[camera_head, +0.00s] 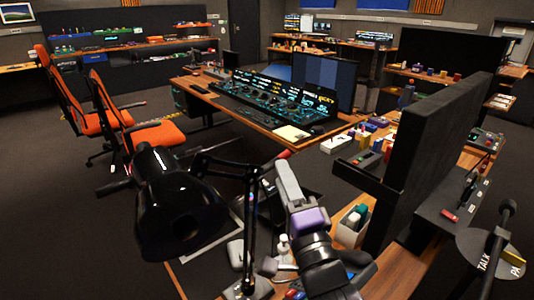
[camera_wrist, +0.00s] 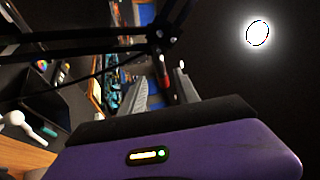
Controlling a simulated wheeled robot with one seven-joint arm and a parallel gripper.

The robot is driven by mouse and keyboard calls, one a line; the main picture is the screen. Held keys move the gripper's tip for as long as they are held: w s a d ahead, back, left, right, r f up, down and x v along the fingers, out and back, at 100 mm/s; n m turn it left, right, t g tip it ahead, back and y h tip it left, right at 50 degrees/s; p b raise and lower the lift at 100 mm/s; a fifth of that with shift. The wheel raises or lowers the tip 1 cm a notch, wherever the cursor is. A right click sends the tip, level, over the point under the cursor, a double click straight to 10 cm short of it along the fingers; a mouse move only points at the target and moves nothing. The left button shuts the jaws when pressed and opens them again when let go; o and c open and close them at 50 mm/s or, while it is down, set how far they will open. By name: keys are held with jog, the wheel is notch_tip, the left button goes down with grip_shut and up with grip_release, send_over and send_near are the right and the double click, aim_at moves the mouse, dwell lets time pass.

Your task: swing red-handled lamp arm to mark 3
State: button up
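The black desk lamp stands left of my gripper in the head view, with its large shade (camera_head: 180,205) in front and its upright post (camera_head: 250,225) on a base below. Its thin upper arm (camera_head: 235,162) reaches right to a small red handle (camera_head: 284,154). In the wrist view the black lamp arm (camera_wrist: 95,42) crosses the upper left, and the red part (camera_wrist: 164,82) shows close to the gap between my grey fingers. My gripper (camera_head: 284,168) has its fingertips just below the handle; it looks open in the wrist view (camera_wrist: 162,88). Contact cannot be told. No mark 3 is readable.
A console desk with a lit panel (camera_head: 285,98) stands beyond. A tall black partition (camera_head: 445,140) rises right of my arm. A white holder (camera_head: 352,225) and small coloured items crowd the near desk. An orange chair (camera_head: 150,132) is at left. A bright round light (camera_wrist: 257,33) shows in the wrist view.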

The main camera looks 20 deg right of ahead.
aim_at(275, 159)
jog(key=p+x, duration=0.4)
jog(key=x, duration=0.4)
jog(key=shift+s+a+r, duration=0.1)
grip_shut()
dwell(1.3)
